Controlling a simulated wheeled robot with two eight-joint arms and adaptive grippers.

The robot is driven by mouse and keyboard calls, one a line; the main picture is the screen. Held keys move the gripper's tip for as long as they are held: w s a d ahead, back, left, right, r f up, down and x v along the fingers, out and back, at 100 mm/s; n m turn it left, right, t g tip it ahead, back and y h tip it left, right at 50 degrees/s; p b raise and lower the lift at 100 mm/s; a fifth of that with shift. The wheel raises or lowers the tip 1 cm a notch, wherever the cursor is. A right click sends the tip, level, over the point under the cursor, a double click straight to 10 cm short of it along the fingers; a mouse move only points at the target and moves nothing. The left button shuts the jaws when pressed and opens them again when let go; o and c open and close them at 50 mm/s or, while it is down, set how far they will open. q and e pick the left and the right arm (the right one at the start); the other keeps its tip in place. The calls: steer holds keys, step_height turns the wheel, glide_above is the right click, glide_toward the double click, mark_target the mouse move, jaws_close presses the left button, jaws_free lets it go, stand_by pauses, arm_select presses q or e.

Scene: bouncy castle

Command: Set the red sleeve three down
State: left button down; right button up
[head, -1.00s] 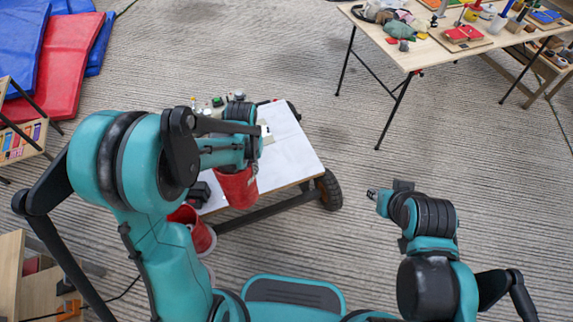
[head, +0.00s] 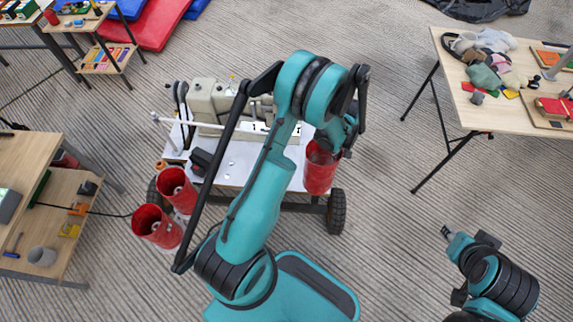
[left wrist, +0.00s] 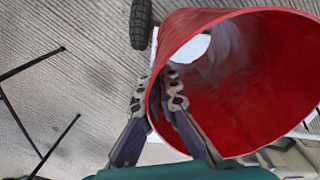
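My left gripper (left wrist: 157,100) is shut on the wall of a red sleeve (left wrist: 250,75), with one finger inside and one outside. In the head view, this sleeve (head: 319,172) hangs roughly upright at the front right of the white cart top (head: 232,172). The arm partly hides the gripper; whether the sleeve touches the cart is unclear. Two more red sleeves stand at the cart's front left, one nearer the cart (head: 176,190) and one lower (head: 157,228), both tilted in the picture. My right gripper (head: 446,233) is at the lower right, away from everything, too small to read its fingers.
A beige machine (head: 210,103) stands on the cart's far side. A black wheel (head: 336,211) is below the held sleeve. A wooden table (head: 450,85) with cloths and small items is at right; a wooden shelf (head: 65,190) is at left. Floor between cart and right table is clear.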

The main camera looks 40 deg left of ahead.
arm_select(q)
steer(key=w+a+f+b, duration=0.5)
steer(key=a+f, duration=0.5)
steer(key=f, duration=0.1)
steer(key=shift+w+a+f+b, duration=0.15)
steer(key=shift+w+f+b, duration=0.05)
steer(key=shift+w+b, duration=0.15)
steer(key=shift+f, duration=0.2)
steer(key=c, duration=1.7)
jaws_free()
steer(key=shift+r, duration=0.1)
